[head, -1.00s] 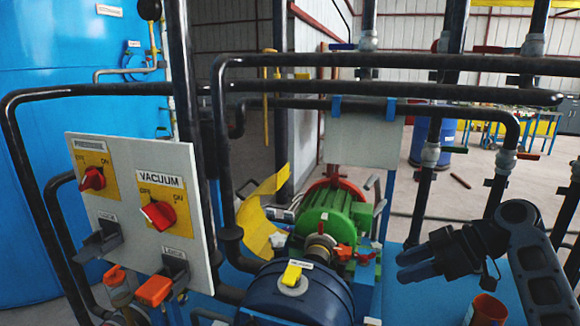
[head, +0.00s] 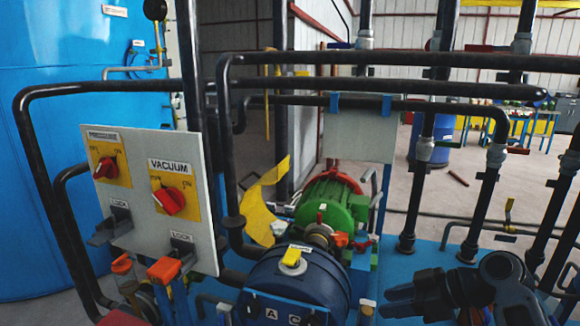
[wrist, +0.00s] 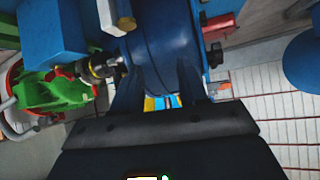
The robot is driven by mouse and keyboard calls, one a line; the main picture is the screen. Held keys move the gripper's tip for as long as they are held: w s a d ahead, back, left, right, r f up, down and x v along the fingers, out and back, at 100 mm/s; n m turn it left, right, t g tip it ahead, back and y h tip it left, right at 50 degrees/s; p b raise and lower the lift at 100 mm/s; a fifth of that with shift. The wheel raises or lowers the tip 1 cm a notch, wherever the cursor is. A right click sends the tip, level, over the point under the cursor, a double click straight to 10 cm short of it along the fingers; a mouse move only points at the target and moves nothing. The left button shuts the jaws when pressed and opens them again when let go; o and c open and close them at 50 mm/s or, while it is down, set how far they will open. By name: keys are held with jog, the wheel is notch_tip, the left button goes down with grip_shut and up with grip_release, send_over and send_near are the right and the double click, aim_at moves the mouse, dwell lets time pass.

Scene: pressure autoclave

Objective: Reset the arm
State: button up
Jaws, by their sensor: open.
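My gripper (head: 386,301) is at the lower right of the head view, pointing left, its two dark fingers apart with nothing between them. It stands to the right of the blue round vessel (head: 290,292) with the yellow handle. In the wrist view, my gripper's fingers (wrist: 155,92) reach up from the bottom, apart, with the blue vessel (wrist: 160,45) beyond them. I cannot tell from the wrist view how far the fingers are from the vessel.
A control panel (head: 140,205) with red PRESSURE and VACUUM knobs stands at the left. A green motor (head: 328,207) sits behind the vessel. Black pipes (head: 375,60) cross above, and upright pipes (head: 420,190) stand behind my arm. A blue tank (head: 60,180) fills the far left.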

jog(key=s+a+f+m+t+h+b, duration=0.1)
jog(key=s+a+f+m+t+h, duration=0.25)
jog(key=s+f, duration=0.75)
jog(key=s+f+m+t+h+b, duration=0.25)
jog(key=s+f+m, duration=0.4)
jog(key=s, duration=0.55)
jog(key=s+d+h, duration=0.1)
jog(key=s+h, duration=0.1)
jog(key=s, duration=0.7)
jog(key=s+d+r+m+t+h+b, duration=0.1)
jog(key=s+r+t, duration=0.3)
jog(key=s+r, duration=1.2)
jog(key=shift+d+r+m+b, duration=0.3)
jog(key=shift+d+r+b, duration=0.1)
jog(key=shift+d+r, duration=0.4)
jog(key=shift+s+a, duration=0.1)
